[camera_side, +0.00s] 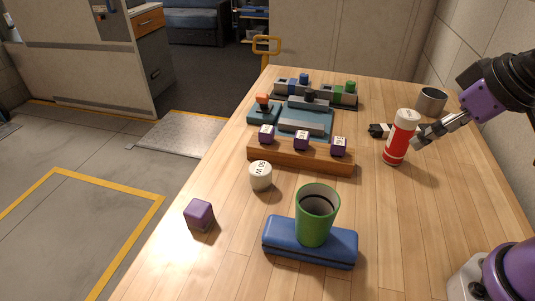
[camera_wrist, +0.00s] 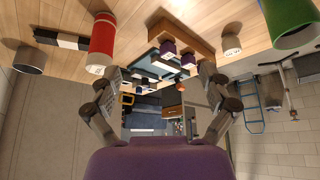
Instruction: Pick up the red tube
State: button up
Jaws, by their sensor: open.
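The red tube (camera_side: 397,143) stands upright on the right part of the wooden table. It has a white cap and a white band. In the wrist view the red tube (camera_wrist: 103,40) appears at the upper left, outside the space between the fingers. My gripper (camera_side: 422,138) is just right of the tube in the side view, with its fingertips close to the tube's upper part. I cannot tell whether they touch. In the wrist view my gripper (camera_wrist: 160,70) has its fingers spread wide, with nothing held between them.
A black-and-white block (camera_side: 381,130) lies behind the tube, and a grey metal cup (camera_side: 432,101) stands at back right. A wooden block (camera_side: 300,157) bears purple cubes. A green cup (camera_side: 317,218) stands on a blue case (camera_side: 290,244). Table right of the case is clear.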

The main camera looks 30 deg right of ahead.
jog(key=w+d+r+m+g, duration=0.1)
jog(key=w+d+r+g, duration=0.1)
jog(key=w+d, duration=0.35)
jog(key=m+g, duration=0.1)
jog(key=g, duration=0.1)
send_near(404, 129)
jog(key=a+r, duration=0.1)
jog(key=a, duration=0.1)
jog(key=shift+m+g, duration=0.3)
jog(key=shift+g, duration=0.4)
jog(key=d, duration=0.1)
jog(key=w+d+f, duration=0.1)
jog(key=d, duration=0.2)
jog(key=shift+w+d+f, duration=0.2)
jog(key=shift+w+f, duration=0.15)
jog(key=shift+f, duration=0.05)
notch_tip(404, 129, down, 5)
jog(key=shift+d+r, duration=0.15)
jog(key=shift+r, duration=0.05)
jog(key=f, duration=0.6)
jog(key=shift+w+a, duration=0.35)
jog(key=shift+r, duration=0.1)
jog(key=c, duration=1.4)
